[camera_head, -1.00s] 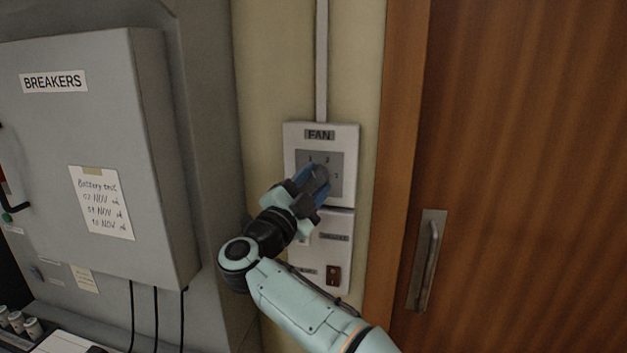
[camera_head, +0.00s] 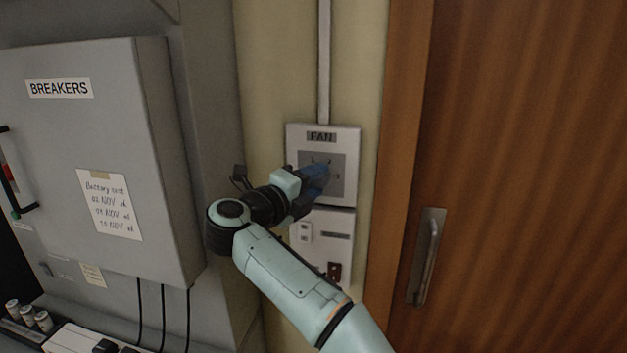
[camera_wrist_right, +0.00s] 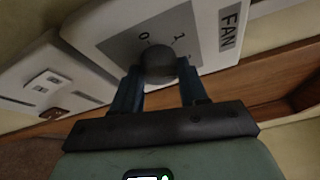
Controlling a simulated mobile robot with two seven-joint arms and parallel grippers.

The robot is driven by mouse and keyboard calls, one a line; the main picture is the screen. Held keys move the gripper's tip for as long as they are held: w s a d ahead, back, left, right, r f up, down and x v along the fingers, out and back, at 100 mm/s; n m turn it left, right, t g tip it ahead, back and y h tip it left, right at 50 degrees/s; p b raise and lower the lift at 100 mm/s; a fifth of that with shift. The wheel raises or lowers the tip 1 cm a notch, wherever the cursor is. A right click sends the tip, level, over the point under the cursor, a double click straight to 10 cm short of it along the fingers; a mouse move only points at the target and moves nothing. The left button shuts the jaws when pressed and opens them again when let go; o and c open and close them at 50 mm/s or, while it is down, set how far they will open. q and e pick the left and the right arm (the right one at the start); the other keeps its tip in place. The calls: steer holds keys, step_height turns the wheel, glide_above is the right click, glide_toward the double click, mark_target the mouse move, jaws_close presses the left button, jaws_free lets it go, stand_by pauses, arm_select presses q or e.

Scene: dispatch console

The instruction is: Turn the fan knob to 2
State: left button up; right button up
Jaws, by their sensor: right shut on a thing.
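The white fan panel (camera_head: 353,150) hangs on the wall with a FAN label and a grey dial plate. Its round dark knob (camera_wrist_right: 158,60) shows in the wrist view, with the marks 0 and 1 beside it on the plate. My right gripper (camera_head: 319,179) is at the dial, its blue fingers shut on the knob from both sides; it also shows in the wrist view (camera_wrist_right: 160,82). In the head view the gripper mostly hides the knob, and I cannot tell which number it points to. My left gripper is not in view.
Below the fan panel is a second white plate (camera_head: 345,222) with a pale switch and a dark red rocker (camera_head: 334,271). A grey breakers cabinet (camera_head: 110,140) stands to the left. A wooden door (camera_head: 530,170) with a metal handle (camera_head: 428,257) is to the right.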

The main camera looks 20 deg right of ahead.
steer(key=shift+r+m, duration=0.1)
steer(key=shift+m, duration=0.5)
steer(key=o, duration=1)
steer(key=shift+o, duration=0.2)
steer(key=v, duration=1.3)
steer(key=shift+a+r+b, duration=0.2)
steer(key=shift+r+b, duration=0.05)
steer(key=shift+b, duration=0.1)
steer(key=shift+s, duration=0.1)
